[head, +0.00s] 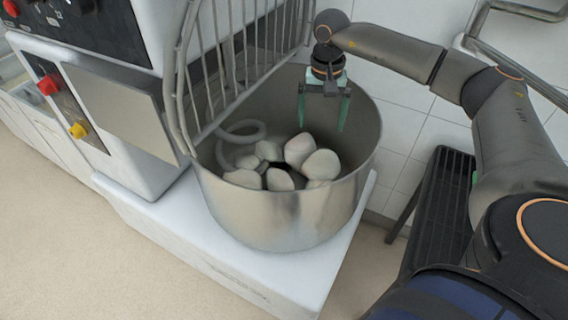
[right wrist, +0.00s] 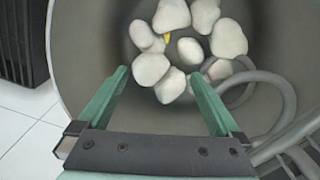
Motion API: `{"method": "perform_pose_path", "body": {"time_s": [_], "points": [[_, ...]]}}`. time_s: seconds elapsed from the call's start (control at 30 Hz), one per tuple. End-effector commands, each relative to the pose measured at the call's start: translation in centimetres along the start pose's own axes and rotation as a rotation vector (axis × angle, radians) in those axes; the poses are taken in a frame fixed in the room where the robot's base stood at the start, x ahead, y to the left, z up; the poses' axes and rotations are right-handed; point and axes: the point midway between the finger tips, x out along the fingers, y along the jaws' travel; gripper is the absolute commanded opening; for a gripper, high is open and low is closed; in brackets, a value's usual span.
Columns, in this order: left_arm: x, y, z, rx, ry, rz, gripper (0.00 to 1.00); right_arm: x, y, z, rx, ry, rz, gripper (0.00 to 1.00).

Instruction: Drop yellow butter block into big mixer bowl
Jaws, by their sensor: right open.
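The big mixer bowl (head: 285,218) is steel and stands on the white mixer base, with several pale dough lumps (head: 300,150) in its bottom. My right gripper (head: 322,116) is open and empty, pointing down over the bowl's far right part. In the right wrist view its green fingers (right wrist: 160,76) are spread apart above the bowl's inside (right wrist: 85,50). A small yellow patch, seemingly the butter block (right wrist: 167,38), shows between the lumps, mostly hidden by them. No yellow block can be made out in the head view. My left gripper is not in view.
A raised wire guard (head: 240,60) stands along the bowl's back left rim. A curved mixer hook (head: 228,150) is inside the bowl at left. The mixer body (head: 120,110) is at left. A black rack (head: 440,205) stands right of the bowl, by the tiled wall.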

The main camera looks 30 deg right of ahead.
Motion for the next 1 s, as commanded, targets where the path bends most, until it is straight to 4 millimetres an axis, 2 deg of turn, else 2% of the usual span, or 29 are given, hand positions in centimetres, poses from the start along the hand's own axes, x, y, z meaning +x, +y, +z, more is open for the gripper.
{"method": "perform_pose_path", "body": {"time_s": [0.17, 0.4, 0.6, 0.77, 1.0], "points": [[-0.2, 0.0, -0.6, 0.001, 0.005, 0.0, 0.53, -2.1, -0.1, -0.1, 0.0, 0.003, -0.004, 1.0], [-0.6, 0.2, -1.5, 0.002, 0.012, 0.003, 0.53, -7.4, -0.1, -0.1, 0.0, 0.004, -0.005, 1.0], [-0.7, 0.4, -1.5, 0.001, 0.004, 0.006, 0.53, -10.9, -0.1, 0.0, 0.0, 0.002, -0.004, 1.0], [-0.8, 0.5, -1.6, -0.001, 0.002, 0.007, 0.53, -12.3, 0.0, 0.0, -0.001, 0.001, -0.002, 1.0], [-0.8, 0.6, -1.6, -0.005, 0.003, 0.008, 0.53, -12.5, 0.0, 0.0, 0.0, 0.0, -0.001, 1.0]]}}
